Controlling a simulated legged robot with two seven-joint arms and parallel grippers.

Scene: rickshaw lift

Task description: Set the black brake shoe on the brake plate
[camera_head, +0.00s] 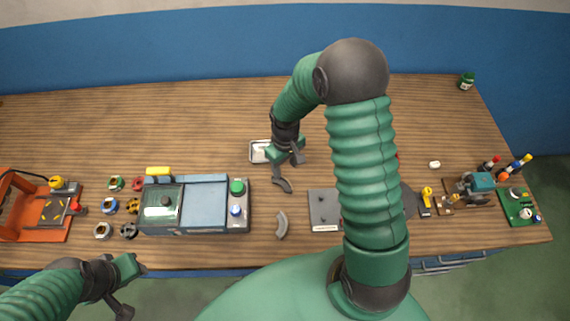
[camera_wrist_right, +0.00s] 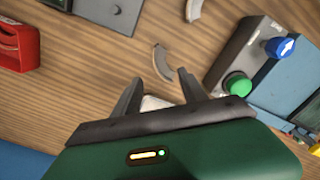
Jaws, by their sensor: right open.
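The dark curved brake shoe (camera_head: 283,185) lies on the table just past my right gripper's fingertips; it also shows in the right wrist view (camera_wrist_right: 163,63). My right gripper (camera_head: 288,164) is open, with nothing between its fingers (camera_wrist_right: 158,88). The grey brake plate (camera_head: 323,206) lies to the right of the shoe, partly hidden by my right arm; its edge shows in the wrist view (camera_wrist_right: 112,12). A second, lighter curved shoe (camera_head: 282,225) lies nearer the front edge. My left gripper (camera_head: 134,287) is open and empty at the front left.
A white tray (camera_head: 256,154) sits behind my right gripper. A blue machine with a green and a blue button (camera_head: 207,192) stands to the left. An orange fixture (camera_head: 40,222) is at far left, several small parts at right. The back of the table is mostly clear.

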